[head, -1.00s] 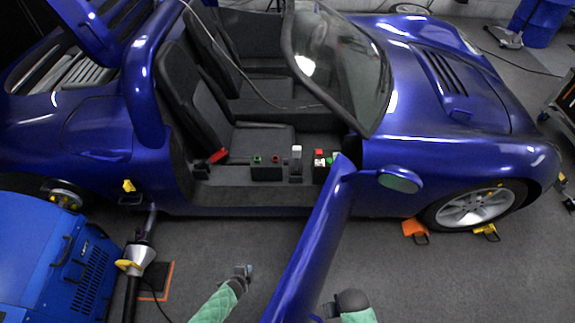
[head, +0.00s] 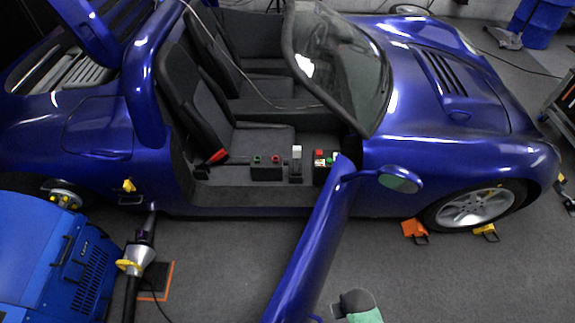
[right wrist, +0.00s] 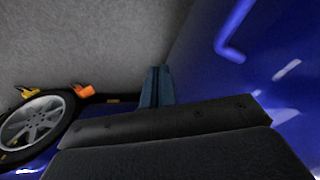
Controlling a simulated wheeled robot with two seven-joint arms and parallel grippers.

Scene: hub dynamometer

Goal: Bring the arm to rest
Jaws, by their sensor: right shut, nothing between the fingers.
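My right gripper (right wrist: 157,88) shows in the right wrist view as two dark blue-grey fingers closed together, with nothing between them. It is beside the inner face of the open blue car door (right wrist: 235,85). In the head view my right arm's dark wrist and green sleeve are at the bottom edge, just right of the door (head: 312,245); the fingers cannot be made out there. My left arm and gripper are outside the head view.
The blue car (head: 440,165) fills the middle, its door swung out toward me. A blue machine (head: 45,265) stands at lower left beside a dark shaft unit (head: 138,258). An orange wheel chock (head: 413,228) is by the front wheel (head: 472,207).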

